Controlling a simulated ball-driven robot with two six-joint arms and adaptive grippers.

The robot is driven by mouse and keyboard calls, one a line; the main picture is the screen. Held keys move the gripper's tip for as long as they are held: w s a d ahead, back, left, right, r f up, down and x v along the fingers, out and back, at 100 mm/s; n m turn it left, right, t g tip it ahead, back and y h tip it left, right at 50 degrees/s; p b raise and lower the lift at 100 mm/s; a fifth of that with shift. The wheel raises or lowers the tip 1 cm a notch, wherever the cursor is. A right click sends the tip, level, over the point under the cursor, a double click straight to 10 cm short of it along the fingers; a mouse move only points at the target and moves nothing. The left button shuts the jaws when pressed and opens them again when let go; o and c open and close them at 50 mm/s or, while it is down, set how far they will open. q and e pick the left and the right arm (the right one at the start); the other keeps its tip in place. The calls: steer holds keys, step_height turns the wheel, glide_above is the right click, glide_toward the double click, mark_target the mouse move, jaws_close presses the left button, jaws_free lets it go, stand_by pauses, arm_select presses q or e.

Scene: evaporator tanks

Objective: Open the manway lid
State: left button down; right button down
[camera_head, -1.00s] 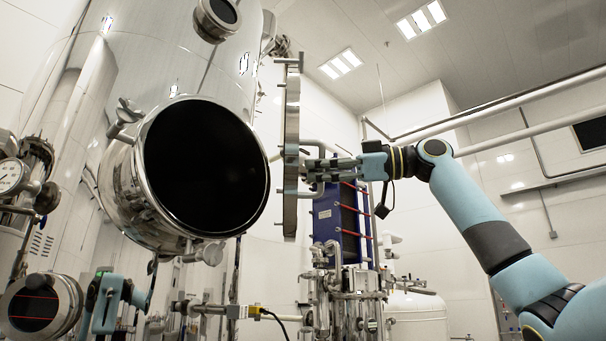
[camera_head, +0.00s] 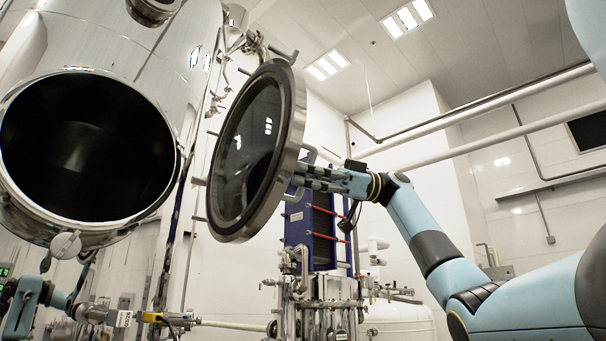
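The manway lid (camera_head: 285,150) is a round disc with a thick steel rim and a dark glass middle. It stands swung away from the tank's round manway opening (camera_head: 85,145), with a wide gap between them.
The large steel tank (camera_head: 150,60) fills the upper left. A blue plate heat exchanger (camera_head: 322,225) and steel piping (camera_head: 315,300) stand behind and below my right gripper. A yellow-ended fitting with a cable (camera_head: 150,317) is at the lower left. Pipes run along the right wall.

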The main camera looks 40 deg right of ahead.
steer(key=shift+d+f, duration=0.15)
steer(key=shift+d, duration=0.05)
arm_select(q)
steer(key=shift+d, duration=0.25)
steer(key=shift+s+a, duration=0.1)
steer(key=shift+a, duration=0.05)
arm_select(e)
steer(key=c, duration=2)
jaws_free()
steer(key=o, duration=0.7)
steer(key=shift+s+d, duration=0.15)
steer(key=shift+c, duration=0.2)
arm_select(q)
steer(key=shift+s, duration=0.2)
arm_select(e)
steer(key=v, duration=1.1)
steer(key=shift+d, duration=0.4)
arm_select(q)
steer(key=shift+w, duration=0.1)
